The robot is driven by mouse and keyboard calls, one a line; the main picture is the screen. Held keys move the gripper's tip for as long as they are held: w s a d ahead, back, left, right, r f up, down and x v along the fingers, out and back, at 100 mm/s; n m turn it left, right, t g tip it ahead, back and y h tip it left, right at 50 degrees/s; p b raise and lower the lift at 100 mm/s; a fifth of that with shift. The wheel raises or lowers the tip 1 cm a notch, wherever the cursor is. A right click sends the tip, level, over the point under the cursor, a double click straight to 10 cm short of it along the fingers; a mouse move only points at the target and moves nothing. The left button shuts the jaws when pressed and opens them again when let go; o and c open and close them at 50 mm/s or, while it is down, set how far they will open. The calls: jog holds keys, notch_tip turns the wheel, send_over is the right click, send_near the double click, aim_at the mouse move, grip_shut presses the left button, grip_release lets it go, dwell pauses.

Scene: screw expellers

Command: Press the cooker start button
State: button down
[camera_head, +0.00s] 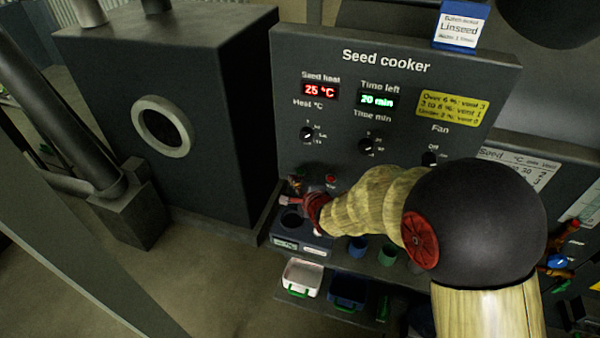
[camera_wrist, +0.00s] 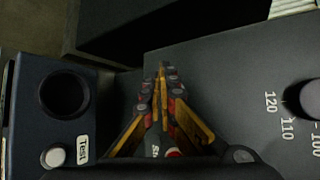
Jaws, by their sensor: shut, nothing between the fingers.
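The seed cooker (camera_head: 400,75) has a dark upright panel with a red "25 °C" display and a green "20 min" display. A small green button (camera_head: 299,172) is low on the panel's left, with a red button (camera_head: 331,179) to its right. My gripper (camera_head: 295,184) is shut and empty, just below the green button in the head view; I cannot tell whether it touches. The wrist view shows the shut fingertips (camera_wrist: 162,70) over the panel face. The fingers partly cover a label starting "St" and a red spot (camera_wrist: 173,153) there. The green button is hidden in that view.
Heat (camera_head: 307,135), time (camera_head: 366,146) and fan (camera_head: 430,159) knobs stick out from the panel. A ledge with a round hole and a "Test" label (camera_wrist: 83,149) lies below. A white bin (camera_head: 302,278) and a blue bin (camera_head: 347,291) stand lower.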

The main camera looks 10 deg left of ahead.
jog(key=shift+w, duration=0.2)
jog(key=shift+w, duration=0.25)
jog(key=shift+w+d, duration=0.1)
jog(key=shift+w, duration=0.35)
dwell(0.8)
jog(key=shift+s, duration=0.9)
jog(key=s, duration=0.3)
jog(key=s+b, duration=0.1)
jog(key=s, duration=0.1)
jog(key=shift+a, duration=0.25)
dwell(0.8)
